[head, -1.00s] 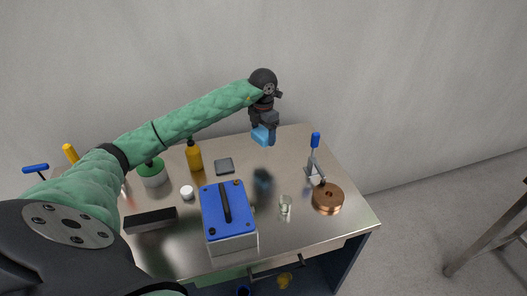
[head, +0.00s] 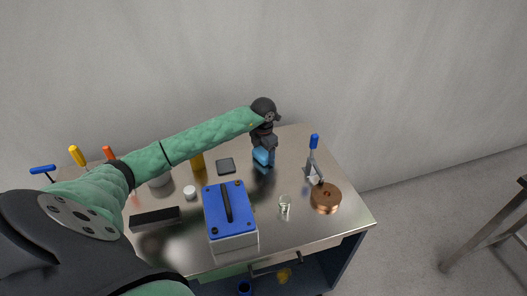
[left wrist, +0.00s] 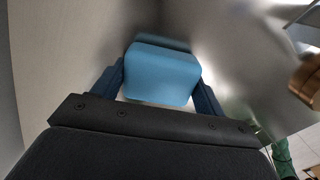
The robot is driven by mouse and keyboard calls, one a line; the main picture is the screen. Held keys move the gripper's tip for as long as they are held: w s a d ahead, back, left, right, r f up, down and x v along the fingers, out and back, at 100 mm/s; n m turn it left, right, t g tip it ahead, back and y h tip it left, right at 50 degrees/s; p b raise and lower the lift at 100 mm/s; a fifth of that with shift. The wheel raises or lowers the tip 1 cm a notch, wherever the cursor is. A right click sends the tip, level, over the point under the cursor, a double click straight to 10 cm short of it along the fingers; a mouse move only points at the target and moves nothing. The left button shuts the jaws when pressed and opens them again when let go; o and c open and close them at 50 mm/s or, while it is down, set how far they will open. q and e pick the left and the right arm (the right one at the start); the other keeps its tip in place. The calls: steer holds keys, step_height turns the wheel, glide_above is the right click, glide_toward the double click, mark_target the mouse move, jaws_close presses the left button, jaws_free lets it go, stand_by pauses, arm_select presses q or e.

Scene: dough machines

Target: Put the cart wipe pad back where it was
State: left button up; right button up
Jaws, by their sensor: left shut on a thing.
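The wipe pad is a light blue block (head: 262,157). My left gripper (head: 264,150) is shut on it, low over the back middle of the steel cart top (head: 292,148). In the left wrist view the pad (left wrist: 162,74) sits between the two dark fingers (left wrist: 160,88), with the metal surface close beyond it. I cannot tell whether the pad touches the top. My right gripper is not in view.
Left of the pad lies a dark grey square (head: 225,166). In front stands a blue-topped box (head: 230,215). To the right are a toggle clamp (head: 313,160), a copper coil (head: 326,198) and a small glass (head: 285,205). The top around the pad is clear.

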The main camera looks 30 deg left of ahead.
mark_target(264, 151)
arm_select(q)
steer(key=shift+f, duration=0.1)
steer(key=o, duration=0.9)
steer(key=shift+o, duration=0.2)
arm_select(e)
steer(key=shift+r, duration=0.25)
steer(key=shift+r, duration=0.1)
arm_select(q)
steer(key=shift+r, duration=0.25)
steer(key=shift+r+b, duration=0.25)
steer(key=shift+b, duration=0.05)
step_height(264, 151, up, 11)
steer(key=b, duration=0.4)
steer(key=shift+r, duration=0.15)
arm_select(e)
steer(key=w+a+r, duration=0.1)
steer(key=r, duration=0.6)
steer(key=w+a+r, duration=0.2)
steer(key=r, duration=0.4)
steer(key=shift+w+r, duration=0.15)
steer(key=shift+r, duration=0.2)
